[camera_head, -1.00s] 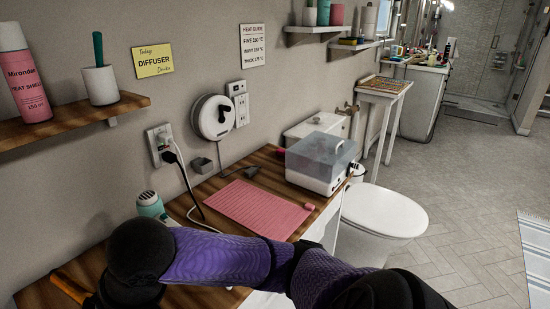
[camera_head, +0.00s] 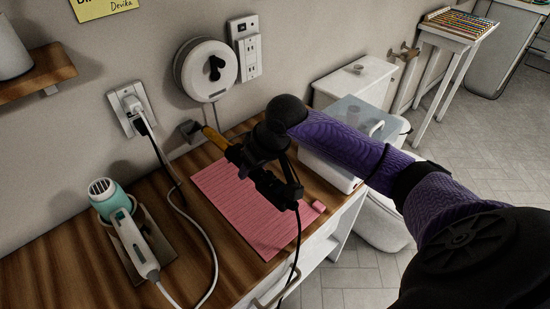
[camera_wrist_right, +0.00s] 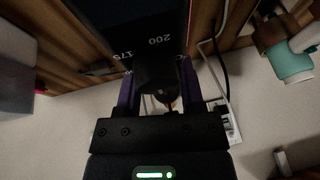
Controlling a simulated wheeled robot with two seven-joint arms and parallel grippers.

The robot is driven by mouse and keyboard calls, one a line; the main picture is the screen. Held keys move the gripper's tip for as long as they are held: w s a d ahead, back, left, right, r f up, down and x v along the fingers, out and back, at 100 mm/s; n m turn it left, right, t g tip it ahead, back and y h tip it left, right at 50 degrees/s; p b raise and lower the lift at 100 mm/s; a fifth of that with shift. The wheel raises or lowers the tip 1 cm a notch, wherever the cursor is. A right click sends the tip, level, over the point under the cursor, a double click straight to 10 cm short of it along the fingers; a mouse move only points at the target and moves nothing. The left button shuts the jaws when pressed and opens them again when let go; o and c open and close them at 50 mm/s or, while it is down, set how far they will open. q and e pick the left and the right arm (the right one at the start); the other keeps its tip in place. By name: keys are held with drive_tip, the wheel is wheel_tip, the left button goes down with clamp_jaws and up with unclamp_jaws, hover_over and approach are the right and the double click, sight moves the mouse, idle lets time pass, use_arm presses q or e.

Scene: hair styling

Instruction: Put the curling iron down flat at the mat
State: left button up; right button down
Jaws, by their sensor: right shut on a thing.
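In the right wrist view, a dark round part sits between the fingers (camera_wrist_right: 158,88), beside a dark surface marked 200 and 175. The fingertips are hidden in the head view. My left gripper is not in view.
A teal hair dryer (camera_head: 125,220) rests in a holder at the left of the counter. Its cord (camera_head: 190,215) loops between it and the mat. A small pink piece (camera_head: 318,207) lies at the mat's right corner. A clear-lidded box (camera_head: 335,170) stands behind my arm.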

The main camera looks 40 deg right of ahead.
sight(254, 200)
drive_tip(key=f+b, duration=0.1)
drive_tip(key=f, duration=0.2)
drive_tip(key=f+b, duration=0.2)
drive_tip(key=f, duration=0.2)
drive_tip(key=d+f+b, duration=0.1)
drive_tip(key=f+b, duration=0.1)
drive_tip(key=f, duration=0.1)
drive_tip(key=shift+w+f, duration=0.15)
drive_tip(key=shift+f, duration=0.25)
drive_tip(key=shift+r, duration=0.2)
drive_tip(key=shift+c, duration=1.1)
unclamp_jaws()
drive_tip(key=shift+f, duration=0.15)
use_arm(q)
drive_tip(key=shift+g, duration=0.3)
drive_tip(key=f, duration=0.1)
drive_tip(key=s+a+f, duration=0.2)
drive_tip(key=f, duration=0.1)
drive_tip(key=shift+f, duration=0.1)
